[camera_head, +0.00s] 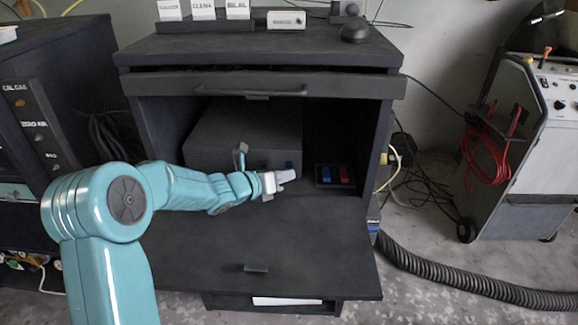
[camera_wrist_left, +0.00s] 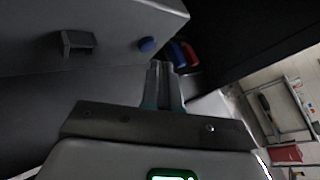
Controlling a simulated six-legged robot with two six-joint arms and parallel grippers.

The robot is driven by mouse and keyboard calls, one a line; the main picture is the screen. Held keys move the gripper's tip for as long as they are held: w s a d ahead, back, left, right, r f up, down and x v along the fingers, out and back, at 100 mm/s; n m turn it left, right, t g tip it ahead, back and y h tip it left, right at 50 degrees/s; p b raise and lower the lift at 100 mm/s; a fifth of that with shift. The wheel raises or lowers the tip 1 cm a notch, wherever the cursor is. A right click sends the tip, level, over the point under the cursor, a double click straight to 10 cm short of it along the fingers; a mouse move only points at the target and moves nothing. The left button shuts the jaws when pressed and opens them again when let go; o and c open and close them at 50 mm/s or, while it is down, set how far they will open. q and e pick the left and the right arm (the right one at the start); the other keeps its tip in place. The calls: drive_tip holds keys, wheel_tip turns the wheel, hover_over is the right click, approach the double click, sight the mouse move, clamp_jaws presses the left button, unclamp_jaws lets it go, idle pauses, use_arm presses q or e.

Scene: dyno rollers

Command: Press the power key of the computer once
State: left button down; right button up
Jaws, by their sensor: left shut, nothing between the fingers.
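The computer (camera_head: 240,125) is a dark grey box inside the open cabinet. A small blue key (camera_head: 289,164) sits low on the right of its front face; it shows as a round blue button in the left wrist view (camera_wrist_left: 147,45). My left gripper (camera_head: 288,176) is shut and empty, just in front of and slightly below the blue key. In the left wrist view its closed fingers (camera_wrist_left: 160,72) point toward the computer's lower edge, with a visible gap to the key. The right gripper is out of view.
A small tray with blue and red items (camera_head: 334,175) stands right of the computer. The cabinet's lowered door (camera_head: 255,245) lies flat below my arm. The cabinet's side wall (camera_head: 378,150) bounds the right.

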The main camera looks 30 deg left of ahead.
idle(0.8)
use_arm(q)
drive_tip(key=shift+w+a, duration=0.25)
drive_tip(key=shift+w, duration=0.15)
drive_tip(key=shift+w+a, duration=0.2)
drive_tip(key=shift+w, duration=0.1)
idle(0.5)
drive_tip(key=shift+s+d+f+b, duration=0.1)
drive_tip(key=shift+s+d+b, duration=0.25)
drive_tip(key=shift+b, duration=0.4)
drive_tip(key=shift+s+d, duration=0.1)
drive_tip(key=shift+s, duration=0.25)
